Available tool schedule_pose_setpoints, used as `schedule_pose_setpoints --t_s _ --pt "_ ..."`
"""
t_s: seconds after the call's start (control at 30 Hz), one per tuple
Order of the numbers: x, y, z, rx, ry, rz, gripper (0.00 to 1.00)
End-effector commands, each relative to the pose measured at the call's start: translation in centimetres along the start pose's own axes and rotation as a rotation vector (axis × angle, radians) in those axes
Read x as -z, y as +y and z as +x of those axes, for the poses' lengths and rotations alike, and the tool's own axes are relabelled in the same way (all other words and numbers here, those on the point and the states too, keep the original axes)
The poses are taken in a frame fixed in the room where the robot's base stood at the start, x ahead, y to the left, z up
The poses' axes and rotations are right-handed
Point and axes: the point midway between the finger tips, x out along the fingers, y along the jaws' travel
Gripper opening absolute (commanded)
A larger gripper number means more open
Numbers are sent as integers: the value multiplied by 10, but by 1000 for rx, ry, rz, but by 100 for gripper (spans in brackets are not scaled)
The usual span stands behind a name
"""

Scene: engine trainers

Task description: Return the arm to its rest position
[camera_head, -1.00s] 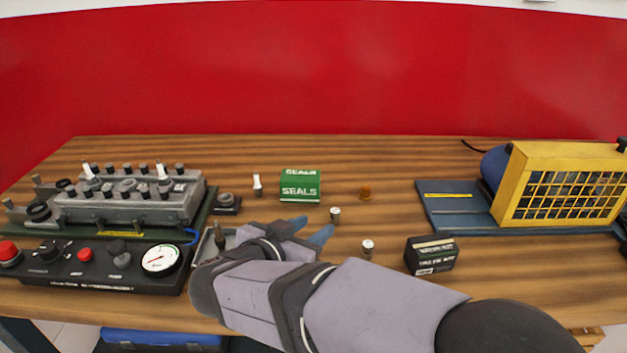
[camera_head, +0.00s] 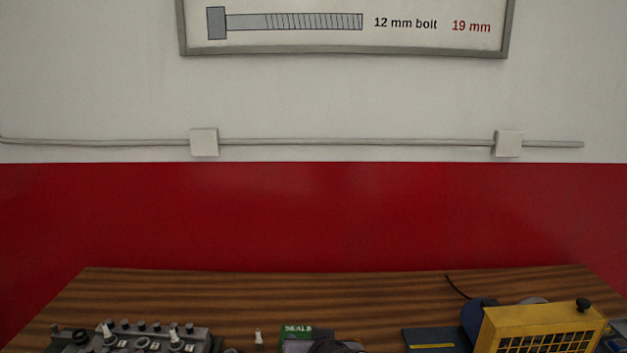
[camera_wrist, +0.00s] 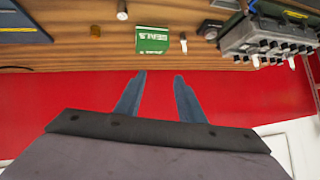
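My gripper (camera_wrist: 160,75) shows in the wrist view with its two blue fingers spread apart and nothing between them. The fingertips point toward the red wall, just below the tabletop edge as this upside-down picture shows it. In the head view only a grey part of my arm (camera_head: 334,345) shows at the bottom edge, in front of the green seals box (camera_head: 296,331). The fingers cannot be made out there. The green seals box also stands in the wrist view (camera_wrist: 152,40), apart from the fingers.
The grey engine block (camera_head: 130,341) is on the table's left, beside a white-tipped plug (camera_head: 258,338). The yellow guard (camera_head: 540,329) and blue base plate (camera_head: 432,339) are on the right.

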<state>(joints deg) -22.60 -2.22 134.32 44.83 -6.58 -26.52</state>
Motion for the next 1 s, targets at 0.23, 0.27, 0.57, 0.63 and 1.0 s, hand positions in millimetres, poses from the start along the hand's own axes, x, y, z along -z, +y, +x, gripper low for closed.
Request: schedule_pose_setpoints --t_s 0.23,0.27,0.57,0.63,1.0 --pt "-27 38 -80 -23 -349 -11 36" --pt "-33 44 -91 -33 -395 -10 36" --pt "-80 100 -197 -180 -770 19 36" --pt "-86 108 -213 -208 -820 23 36" --pt "-96 120 -234 -249 -889 30 36"
